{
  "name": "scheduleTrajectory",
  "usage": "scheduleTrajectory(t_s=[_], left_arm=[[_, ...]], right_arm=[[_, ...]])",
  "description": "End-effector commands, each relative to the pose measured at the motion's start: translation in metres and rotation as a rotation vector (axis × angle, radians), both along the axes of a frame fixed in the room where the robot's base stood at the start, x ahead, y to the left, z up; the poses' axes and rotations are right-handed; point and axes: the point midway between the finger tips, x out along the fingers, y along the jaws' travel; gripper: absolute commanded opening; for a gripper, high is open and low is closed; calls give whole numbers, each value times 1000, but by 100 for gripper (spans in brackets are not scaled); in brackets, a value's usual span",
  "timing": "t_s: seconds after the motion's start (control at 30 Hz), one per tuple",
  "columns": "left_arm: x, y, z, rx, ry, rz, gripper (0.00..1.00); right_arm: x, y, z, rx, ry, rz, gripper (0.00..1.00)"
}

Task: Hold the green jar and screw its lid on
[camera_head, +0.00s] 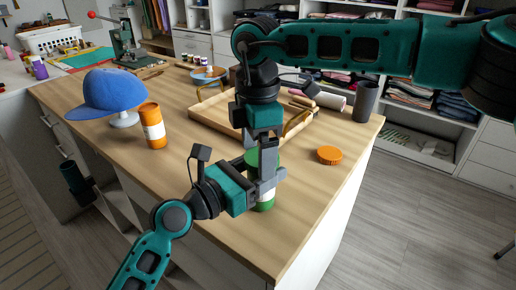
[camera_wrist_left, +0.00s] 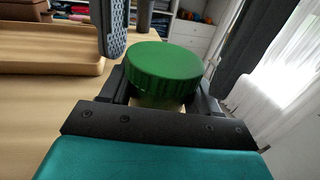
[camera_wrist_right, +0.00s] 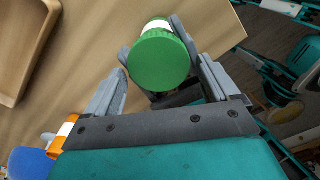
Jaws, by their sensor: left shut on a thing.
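The green jar (camera_head: 264,203) stands upright near the front right corner of the wooden counter, with a white band on its body. Its green ribbed lid (camera_wrist_left: 162,70) sits on top in the left wrist view, and shows from above in the right wrist view (camera_wrist_right: 158,60). I cannot tell how tightly it sits. My left gripper (camera_wrist_left: 160,98) is shut on the jar's body, below the lid. My right gripper (camera_wrist_right: 150,55) points down from above, its fingers apart on either side of the lid. In the head view, the grippers hide much of the jar.
An orange lid (camera_head: 329,155) lies on the counter (camera_head: 200,165) to the right. An orange-and-white jar (camera_head: 152,126) stands at the left, beside a blue cap (camera_head: 107,92) on a stand. A wooden tray (camera_head: 212,120) lies behind the grippers, and a dark cup (camera_head: 365,102) stands behind right.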

Motion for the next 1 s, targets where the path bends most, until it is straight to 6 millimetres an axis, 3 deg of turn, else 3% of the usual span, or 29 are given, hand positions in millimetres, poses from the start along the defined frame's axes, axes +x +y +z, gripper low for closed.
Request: scheduleTrajectory(t_s=[0.33,0.7,0.93,1.0], left_arm=[[0,0,0,0,1,0,0],[0,0,0,-1,1,0,0],[0,0,0,-1,1,0,0],[0,0,0,-1,1,0,0]], right_arm=[[0,0,2,-1,-1,-2,95],[1,-1,43,-1,-1,-3,95],[0,-1,45,-1,0,-2,95],[0,-1,45,-1,0,-1,90]])
